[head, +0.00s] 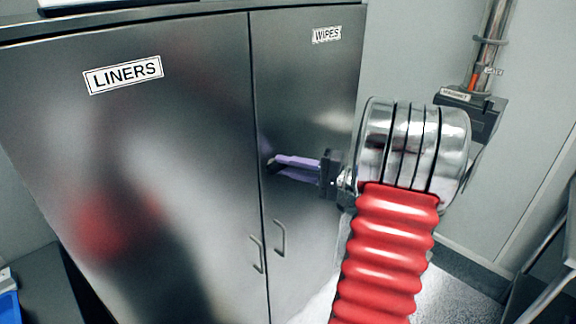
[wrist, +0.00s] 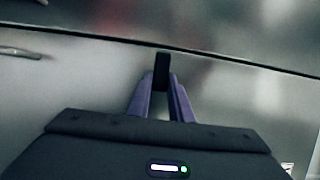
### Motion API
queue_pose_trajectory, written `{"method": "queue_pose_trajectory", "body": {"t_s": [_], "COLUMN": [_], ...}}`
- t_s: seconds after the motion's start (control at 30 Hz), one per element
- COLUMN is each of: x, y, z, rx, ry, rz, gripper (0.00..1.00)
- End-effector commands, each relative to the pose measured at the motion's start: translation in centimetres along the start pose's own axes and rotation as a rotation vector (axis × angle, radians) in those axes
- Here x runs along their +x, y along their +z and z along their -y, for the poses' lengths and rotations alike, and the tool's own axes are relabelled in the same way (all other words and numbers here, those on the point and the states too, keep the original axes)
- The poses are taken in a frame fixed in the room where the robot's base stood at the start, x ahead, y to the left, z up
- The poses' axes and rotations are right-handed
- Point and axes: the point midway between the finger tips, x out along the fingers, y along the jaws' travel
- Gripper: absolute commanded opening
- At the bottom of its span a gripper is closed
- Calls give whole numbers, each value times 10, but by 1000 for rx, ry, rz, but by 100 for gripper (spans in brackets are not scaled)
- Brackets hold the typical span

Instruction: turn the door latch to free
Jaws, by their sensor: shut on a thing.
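The door latch (wrist: 162,70) is a small dark tab on the grey metal cabinet, close to the seam between the two doors. In the wrist view it stands upright between the purple fingertips, its upper end just short of the seam. My gripper (wrist: 161,88) is shut on the latch, one finger on each side. In the head view my gripper (head: 273,165) reaches in from the right, on the WIPES door side (head: 330,110). There the latch is mostly hidden by the fingers, and I cannot tell its exact angle.
The LINERS door (head: 130,150) is to the left of the seam, and both doors look shut. Two bar handles (head: 257,254) (head: 280,238) are below the latch. A dark wall-mounted box with a pipe (head: 470,112) is at the right. Floor shows at the lower right.

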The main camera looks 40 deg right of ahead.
Motion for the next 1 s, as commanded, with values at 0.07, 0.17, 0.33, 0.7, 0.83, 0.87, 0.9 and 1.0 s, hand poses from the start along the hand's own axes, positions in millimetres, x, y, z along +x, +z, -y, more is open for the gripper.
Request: {"method": "queue_pose_trajectory", "body": {"t_s": [0.07, 0.17, 0.33, 0.7, 0.83, 0.87, 0.9, 1.0], "x": [-1, -1, -2, -1, -1, -1, -1, -1], "y": [-2, -2, -2, -2, -1, -1, -1, -1], "z": [-3, -3, -4, -3, -2, -2, -2, -2], "rx": [17, 27, 31, 30, 29, 29, 29, 28], "ry": [-2, -6, -7, -8, -8, -9, -9, -9], "rz": [-8, -8, -9, -7, -5, -4, -4, -3], "gripper": [0, 0, 0, 31, 38, 38, 38, 38]}}
